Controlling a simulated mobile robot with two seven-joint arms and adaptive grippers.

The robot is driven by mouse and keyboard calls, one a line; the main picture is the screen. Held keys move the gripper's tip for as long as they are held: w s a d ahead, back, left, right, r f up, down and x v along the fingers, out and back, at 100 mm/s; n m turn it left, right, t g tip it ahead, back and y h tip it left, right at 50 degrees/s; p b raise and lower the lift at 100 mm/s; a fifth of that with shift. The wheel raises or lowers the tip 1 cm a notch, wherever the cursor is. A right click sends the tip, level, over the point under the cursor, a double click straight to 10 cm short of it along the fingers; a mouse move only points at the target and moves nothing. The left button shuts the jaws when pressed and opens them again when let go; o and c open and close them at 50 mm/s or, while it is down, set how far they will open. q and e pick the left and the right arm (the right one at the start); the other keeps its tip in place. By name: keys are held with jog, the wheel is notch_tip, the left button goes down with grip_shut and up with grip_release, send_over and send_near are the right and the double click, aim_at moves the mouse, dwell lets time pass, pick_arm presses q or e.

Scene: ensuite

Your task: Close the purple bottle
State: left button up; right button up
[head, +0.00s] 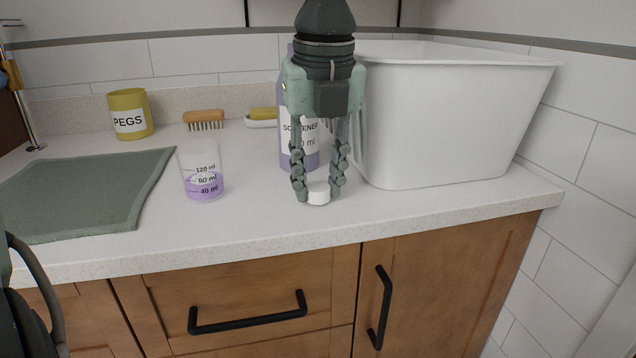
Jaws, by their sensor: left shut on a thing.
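The purple bottle (284,126) stands upright on the counter, with a white label reading "SOFTENER". Its top is hidden behind my left gripper (319,192), so I cannot see its mouth. My left gripper points straight down in front of the bottle. Its two fingers are shut on a small white cap (318,197), held between the fingertips near the counter's front. I cannot tell whether the cap touches the counter. My right gripper is not in view.
A large white tub (450,120) stands just right of the bottle. A measuring cup (202,173) with purple liquid stands to the left, beside a green mat (80,195). A yellow PEGS pot (130,113), brush (204,118) and soap dish (260,123) are behind.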

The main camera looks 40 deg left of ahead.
aim_at(314, 186)
pick_arm(q)
jog(key=r, duration=0.4)
jog(key=shift+s, duration=0.25)
jog(key=s+a+r, duration=0.1)
jog(key=s+r, duration=0.2)
jog(key=s, duration=0.2)
jog(key=s+r+b, duration=0.1)
jog(key=s+r, duration=0.2)
jog(key=s, duration=0.3)
jog(key=shift+a+r, duration=0.2)
jog(key=shift+a, duration=0.15)
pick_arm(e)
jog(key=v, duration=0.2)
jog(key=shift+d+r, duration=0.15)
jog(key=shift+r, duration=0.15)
